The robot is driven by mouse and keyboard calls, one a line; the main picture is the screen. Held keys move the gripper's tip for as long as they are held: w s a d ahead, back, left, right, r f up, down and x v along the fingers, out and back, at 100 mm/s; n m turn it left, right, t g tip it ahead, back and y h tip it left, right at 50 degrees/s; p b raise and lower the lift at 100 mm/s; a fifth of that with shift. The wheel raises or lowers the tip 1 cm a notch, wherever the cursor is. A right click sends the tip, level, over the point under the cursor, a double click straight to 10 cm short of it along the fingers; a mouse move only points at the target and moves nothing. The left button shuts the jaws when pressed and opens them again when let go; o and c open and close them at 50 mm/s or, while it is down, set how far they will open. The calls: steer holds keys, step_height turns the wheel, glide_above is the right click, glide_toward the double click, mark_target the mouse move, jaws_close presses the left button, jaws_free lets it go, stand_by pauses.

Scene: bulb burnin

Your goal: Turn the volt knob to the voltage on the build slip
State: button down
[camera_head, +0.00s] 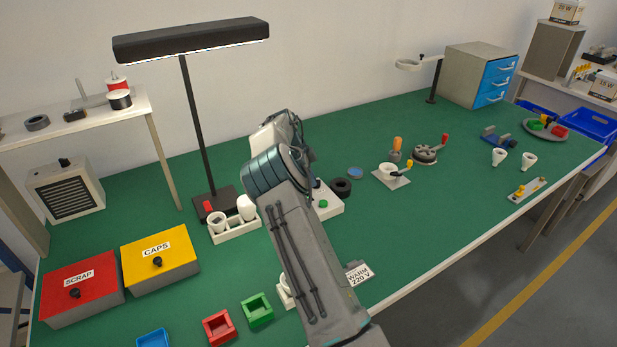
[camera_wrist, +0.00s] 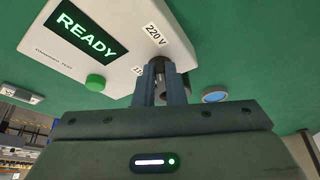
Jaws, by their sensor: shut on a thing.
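The build slip (camera_head: 358,274) lies near the table's front edge in the head view and reads "WARM 220 V". The white tester (camera_wrist: 120,35) has a lit READY display (camera_wrist: 85,30), a green button (camera_wrist: 95,83) and a "220 V" label (camera_wrist: 155,34). A second label beside my finger is partly covered. My gripper (camera_wrist: 164,72) is shut on the dark volt knob (camera_wrist: 185,79) at the tester's edge. The fingers hide much of the knob, so I cannot tell where it points. In the head view my arm covers part of the tester (camera_head: 329,208).
A black ring (camera_head: 341,187) and a blue disc (camera_head: 355,172) lie right of the tester. A white tray (camera_head: 236,230) with bulb parts stands to its left. Red (camera_head: 219,328) and green (camera_head: 257,310) trays are at the front.

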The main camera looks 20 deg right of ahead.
steer(key=shift+s+d+f, duration=0.15)
stand_by(0.4)
steer(key=c, duration=1.5)
jaws_free()
steer(key=shift+a+r, duration=0.2)
steer(key=shift+r, duration=0.3)
steer(key=v, duration=1.3)
steer(key=shift+d, duration=0.2)
